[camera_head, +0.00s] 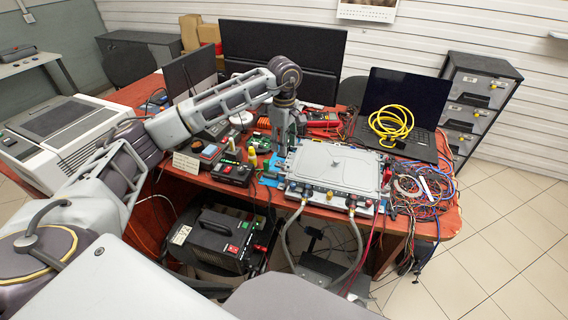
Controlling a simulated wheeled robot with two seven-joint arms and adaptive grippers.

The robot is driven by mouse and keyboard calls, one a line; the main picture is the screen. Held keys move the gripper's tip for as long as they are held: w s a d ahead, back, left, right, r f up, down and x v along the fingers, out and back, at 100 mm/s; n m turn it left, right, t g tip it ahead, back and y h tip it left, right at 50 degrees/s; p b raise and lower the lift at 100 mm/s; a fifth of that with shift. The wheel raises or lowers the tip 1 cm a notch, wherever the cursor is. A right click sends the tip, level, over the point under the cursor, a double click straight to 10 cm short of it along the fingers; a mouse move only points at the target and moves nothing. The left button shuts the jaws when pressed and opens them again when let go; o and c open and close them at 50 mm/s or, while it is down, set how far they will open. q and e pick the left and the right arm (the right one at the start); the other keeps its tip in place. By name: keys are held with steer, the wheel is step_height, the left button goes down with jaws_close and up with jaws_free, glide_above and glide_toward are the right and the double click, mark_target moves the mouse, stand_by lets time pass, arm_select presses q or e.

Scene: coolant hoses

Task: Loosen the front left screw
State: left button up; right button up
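A flat light-grey metal unit (335,168) lies on the red workbench. Two grey hoses (288,238) (357,240) come off fittings on its front edge and hang below the bench. My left gripper (283,150) points down by the unit's back left corner, above the bench, apart from the front fittings. Its fingers are narrow from this side, so I cannot tell if they are open or shut. My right gripper is not in view.
Small tools and devices (232,172) crowd the bench left of the unit. Tangled coloured wires (425,188) lie to its right. A laptop (405,110) with a yellow cable coil (390,124) stands behind. A black power unit (212,238) sits below the bench.

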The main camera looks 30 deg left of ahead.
mark_target(284, 165)
arm_select(q)
step_height(284, 165, down, 8)
steer(key=shift+r, duration=0.1)
steer(key=shift+f, duration=0.7)
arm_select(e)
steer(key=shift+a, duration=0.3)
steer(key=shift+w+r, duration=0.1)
